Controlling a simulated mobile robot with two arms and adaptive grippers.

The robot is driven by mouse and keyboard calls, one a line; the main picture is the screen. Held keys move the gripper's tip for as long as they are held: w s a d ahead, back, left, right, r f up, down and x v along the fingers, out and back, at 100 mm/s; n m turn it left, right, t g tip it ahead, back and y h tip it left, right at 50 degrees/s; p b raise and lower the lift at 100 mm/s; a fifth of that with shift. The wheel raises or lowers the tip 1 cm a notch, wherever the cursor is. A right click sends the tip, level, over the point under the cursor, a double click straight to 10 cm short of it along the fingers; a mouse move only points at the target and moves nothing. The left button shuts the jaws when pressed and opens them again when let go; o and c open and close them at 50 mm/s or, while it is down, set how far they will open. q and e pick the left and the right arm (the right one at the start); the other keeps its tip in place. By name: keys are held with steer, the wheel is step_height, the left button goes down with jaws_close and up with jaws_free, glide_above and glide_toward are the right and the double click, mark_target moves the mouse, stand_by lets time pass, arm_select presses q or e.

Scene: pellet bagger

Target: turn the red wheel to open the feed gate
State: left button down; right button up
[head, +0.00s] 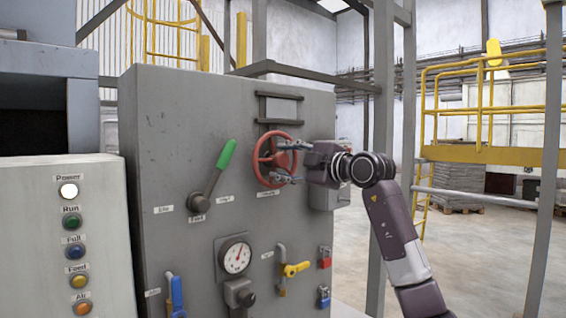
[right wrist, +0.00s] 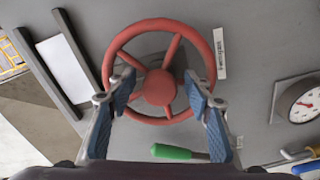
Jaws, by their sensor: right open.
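The red wheel (head: 263,160) is mounted on the front of the grey machine cabinet, near its upper right. It has a round rim, spokes and a central hub. My right gripper (head: 285,162) reaches it from the right, its fingers apart in front of the wheel. In the right wrist view the wheel (right wrist: 158,87) faces the camera, and the open fingers of my right gripper (right wrist: 160,92) overlap opposite sides of its rim. I cannot tell whether they touch it. My left gripper is not in view.
A green-handled lever (head: 226,155) sits left of the wheel. A pressure gauge (head: 236,258), a yellow valve handle (head: 294,269) and red and blue padlocks (head: 325,257) are below. A white button panel (head: 105,235) stands at left. A grey post (head: 383,120) rises behind my right arm.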

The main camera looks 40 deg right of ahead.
steer(key=s+d, duration=0.1)
steer(key=s, duration=1)
steer(key=shift+s, duration=0.4)
